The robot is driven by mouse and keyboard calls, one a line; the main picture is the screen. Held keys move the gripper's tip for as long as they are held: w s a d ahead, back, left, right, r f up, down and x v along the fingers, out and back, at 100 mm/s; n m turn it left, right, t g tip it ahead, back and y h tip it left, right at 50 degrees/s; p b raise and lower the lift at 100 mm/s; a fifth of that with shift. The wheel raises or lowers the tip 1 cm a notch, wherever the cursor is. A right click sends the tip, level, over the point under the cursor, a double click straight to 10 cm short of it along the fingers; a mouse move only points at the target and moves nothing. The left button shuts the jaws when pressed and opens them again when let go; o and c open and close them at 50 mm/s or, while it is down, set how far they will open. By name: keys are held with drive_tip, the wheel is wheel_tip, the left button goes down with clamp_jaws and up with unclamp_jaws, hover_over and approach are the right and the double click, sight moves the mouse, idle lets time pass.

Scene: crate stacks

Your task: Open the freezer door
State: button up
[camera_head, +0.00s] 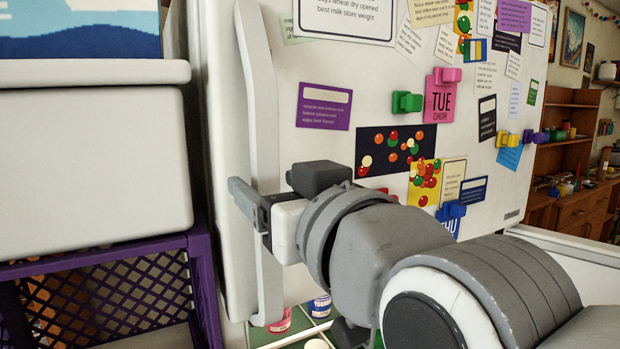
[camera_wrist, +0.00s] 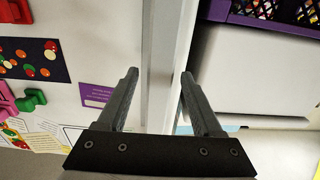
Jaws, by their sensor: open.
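The white freezer door (camera_head: 230,130) fills the middle of the head view, with a long pale grey vertical handle (camera_head: 262,110) along its left edge. My gripper (camera_head: 254,212) is at the lower part of the handle, coming from the right. In the wrist view my gripper (camera_wrist: 160,76) has its dark fingers apart, with the pale handle bar (camera_wrist: 162,45) running between them. Gaps show beside the bar, and I cannot tell whether either finger touches it. The head view does not clearly show whether the door is ajar.
Magnets and notes, such as a purple note (camera_head: 324,106), cover the door. Left stand a white bin (camera_head: 95,160) and a purple crate (camera_head: 200,270), close to the handle side. Small cups (camera_head: 319,306) show low near the handle. A wooden shelf (camera_head: 570,145) stands at the right.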

drive_tip(key=shift+x, duration=0.85)
clamp_jaws()
idle(0.9)
